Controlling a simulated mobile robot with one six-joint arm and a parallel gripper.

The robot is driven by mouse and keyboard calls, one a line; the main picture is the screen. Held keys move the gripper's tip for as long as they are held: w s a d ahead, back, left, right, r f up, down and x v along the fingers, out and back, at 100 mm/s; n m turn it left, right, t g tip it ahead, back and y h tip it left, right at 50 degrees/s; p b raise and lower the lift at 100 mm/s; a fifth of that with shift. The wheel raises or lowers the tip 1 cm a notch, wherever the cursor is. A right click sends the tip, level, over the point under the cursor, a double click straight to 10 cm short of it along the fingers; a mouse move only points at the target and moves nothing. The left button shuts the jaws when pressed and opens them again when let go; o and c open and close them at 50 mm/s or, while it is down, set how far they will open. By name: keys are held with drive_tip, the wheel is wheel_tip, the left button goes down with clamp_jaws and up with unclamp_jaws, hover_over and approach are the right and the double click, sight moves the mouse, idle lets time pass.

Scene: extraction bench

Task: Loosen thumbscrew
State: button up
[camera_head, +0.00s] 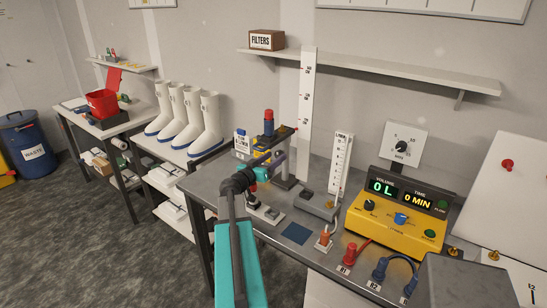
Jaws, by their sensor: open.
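My gripper (275,160) is at the end of my teal and dark grey arm, over the left part of the metal bench (318,244). It is small here, but its jaws look apart and empty. It appears in front of a stand with a red-topped dark cylinder (268,123); I cannot tell whether they touch. No thumbscrew is clearly identifiable. Small brass knobs show at the right, one by the white board (493,255) and another above the grey box (453,251). My arm hides part of the bench's left end.
A yellow meter (394,228) reading 0 L and 0 MIN stands right of centre. A flow tube (340,160) and a tall ruler (305,110) rise behind. Red and blue plugs (380,268) with cables are in front. A grey box (460,283) fills the lower right. White boots (185,120) stand left.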

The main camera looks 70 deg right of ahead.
drive_tip(key=shift+s+d, duration=0.1)
drive_tip(key=shift+d, duration=0.05)
drive_tip(key=c, duration=1.1)
drive_tip(key=shift+o, duration=0.2)
drive_tip(key=n+b, duration=0.1)
drive_tip(key=b, duration=0.1)
drive_tip(key=shift+f+b, duration=0.15)
drive_tip(key=shift+b, duration=0.2)
drive_tip(key=shift+n+b, duration=0.5)
drive_tip(key=shift+b, duration=0.1)
drive_tip(key=shift+n+b, duration=0.6)
drive_tip(key=shift+b, duration=0.05)
drive_tip(key=shift+r, duration=0.2)
